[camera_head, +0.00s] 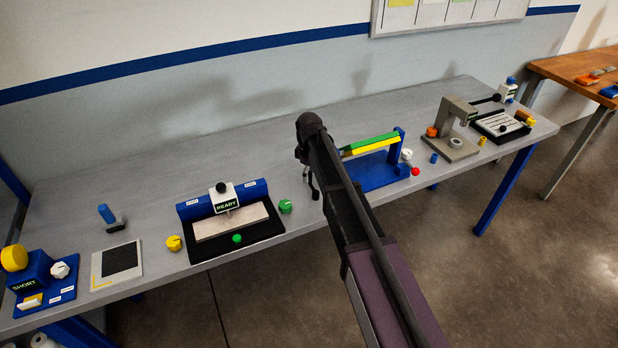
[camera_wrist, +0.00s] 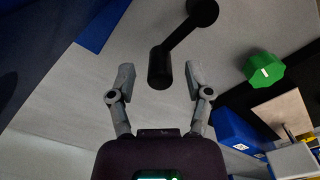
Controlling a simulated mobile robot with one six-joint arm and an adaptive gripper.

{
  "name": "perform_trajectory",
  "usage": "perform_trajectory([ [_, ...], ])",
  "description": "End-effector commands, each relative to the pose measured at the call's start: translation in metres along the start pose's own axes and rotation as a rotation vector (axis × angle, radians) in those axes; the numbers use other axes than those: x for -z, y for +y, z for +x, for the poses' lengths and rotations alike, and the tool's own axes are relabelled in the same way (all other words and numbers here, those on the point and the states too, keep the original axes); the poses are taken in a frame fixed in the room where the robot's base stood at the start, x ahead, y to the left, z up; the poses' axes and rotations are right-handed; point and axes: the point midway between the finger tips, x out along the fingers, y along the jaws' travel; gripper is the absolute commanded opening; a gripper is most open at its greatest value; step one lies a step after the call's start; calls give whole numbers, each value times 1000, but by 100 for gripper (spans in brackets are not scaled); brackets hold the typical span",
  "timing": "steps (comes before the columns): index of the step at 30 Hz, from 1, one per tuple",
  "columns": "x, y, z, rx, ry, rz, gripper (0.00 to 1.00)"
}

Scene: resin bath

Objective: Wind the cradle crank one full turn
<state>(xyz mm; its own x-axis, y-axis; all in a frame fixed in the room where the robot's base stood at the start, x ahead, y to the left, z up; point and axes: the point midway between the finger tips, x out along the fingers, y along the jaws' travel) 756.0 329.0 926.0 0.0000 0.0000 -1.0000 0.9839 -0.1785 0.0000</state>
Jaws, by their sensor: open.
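The cradle (camera_head: 375,170) stands on the bench, right of my arm in the head view: a blue base and post with a green and yellow bar. In the wrist view, a black crank arm runs from a round black hub (camera_wrist: 203,11) to a black cylindrical handle (camera_wrist: 160,68). The handle lies between the spread fingers of my gripper (camera_wrist: 159,76), with a visible gap on each side. My gripper is open and holds nothing. In the head view my gripper (camera_head: 314,182) is dark and small, and my arm hides the crank.
A green knob (camera_head: 285,206) sits left of my gripper, beside the black tray (camera_head: 262,233) of the READY station. A white knob (camera_head: 407,155) and red ball (camera_head: 415,171) are at the cradle's right. A grey press (camera_head: 456,120) stands further right. Bare bench lies behind.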

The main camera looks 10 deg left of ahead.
Motion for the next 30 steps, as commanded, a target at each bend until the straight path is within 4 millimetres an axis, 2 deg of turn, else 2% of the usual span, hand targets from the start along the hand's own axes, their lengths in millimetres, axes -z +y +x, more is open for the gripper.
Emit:
perform_trajectory([
  [12,0,0,2,0,0,0,65],
  [13,0,0,2,0,0,0,62],
  [14,0,0,2,0,0,0,53],
  [19,0,0,2,0,0,0,3],
  [20,0,0,2,0,0,0,0],
  [30,-1,1,3,0,0,20,0],
])
